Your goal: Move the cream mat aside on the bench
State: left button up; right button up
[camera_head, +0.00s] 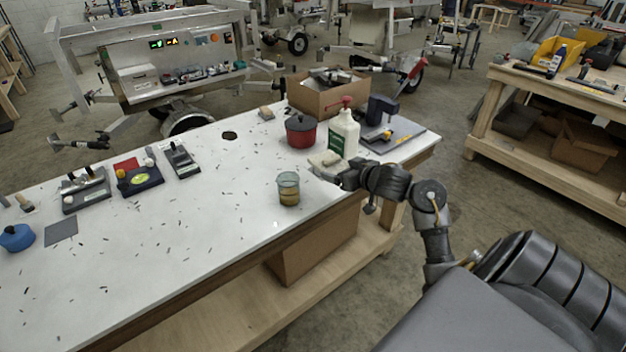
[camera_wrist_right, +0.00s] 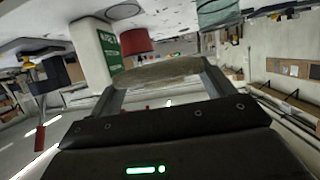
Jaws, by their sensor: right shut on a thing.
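The cream mat (camera_head: 325,158), a small pale folded-looking piece, is at the bench's right part, just in front of the white bottle. My right gripper (camera_head: 328,171) reaches in from the right over the front edge and is shut on the mat. In the right wrist view the mat (camera_wrist_right: 158,73) spans between the two fingers. I cannot tell whether it touches the bench (camera_head: 222,202) or is held slightly above it. My left gripper is not in view.
A white bottle with a green label (camera_head: 343,136) and a red pot (camera_head: 301,132) stand close behind the mat. A glass beaker with amber contents (camera_head: 288,190) stands to its left, near the front edge. The bench's middle is mostly clear, with scattered dark shavings.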

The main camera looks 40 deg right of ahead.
aim_at(319, 184)
jog(key=x, duration=0.4)
jog(key=f+b+x, duration=0.1)
jog(key=x, duration=0.3)
jog(key=s+f+x, duration=0.1)
jog(key=x, duration=0.3)
jog(key=shift+w+d+f+b, duration=0.25)
jog(key=shift+w+d+b, duration=0.1)
jog(key=shift+d, duration=0.1)
jog(key=shift+w+d+f, duration=0.1)
jog(key=shift+w+f, duration=0.35)
jog(key=shift+f, duration=0.1)
jog(key=f, duration=0.1)
jog(key=w+f+p, duration=0.1)
jog(key=f, duration=0.1)
jog(key=shift+d+f+p, duration=0.1)
jog(key=shift+f+p, duration=0.1)
jog(key=shift+p, duration=0.1)
jog(key=shift+s+f, duration=0.1)
jog(key=shift+f, duration=0.05)
jog(key=shift+f, duration=0.1)
jog(key=shift+f, duration=0.15)
jog(key=o, duration=0.9)
